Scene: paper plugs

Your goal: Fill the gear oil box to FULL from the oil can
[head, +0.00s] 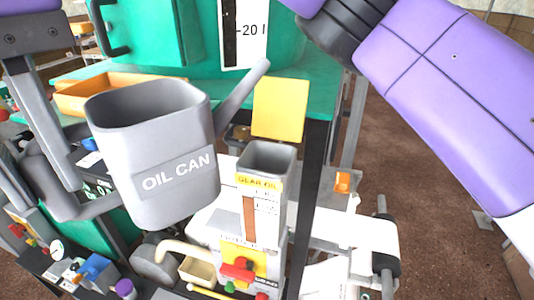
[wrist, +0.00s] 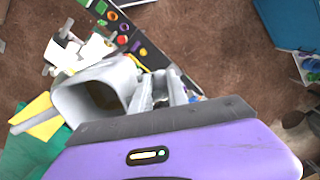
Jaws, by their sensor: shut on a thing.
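The grey oil can (head: 158,185) hangs nearly upright in front of the teal bench, left of the gear oil box. My gripper (head: 66,182) is shut on its handle at the left; fingers and can also show in the wrist view (wrist: 98,92). No oil shows inside the can or leaving the spout. The grey gear oil box (head: 268,160) is open on top, its yellow lid (head: 281,108) raised behind. Its sight window (head: 249,220) shows a brown column; the small marks are hard to read.
A teal tank (head: 235,50) with a "-20" scale stands behind on the teal bench, beside an orange tray (head: 100,98). A red valve knob (head: 237,270) is below the box. Open brown floor is farther right.

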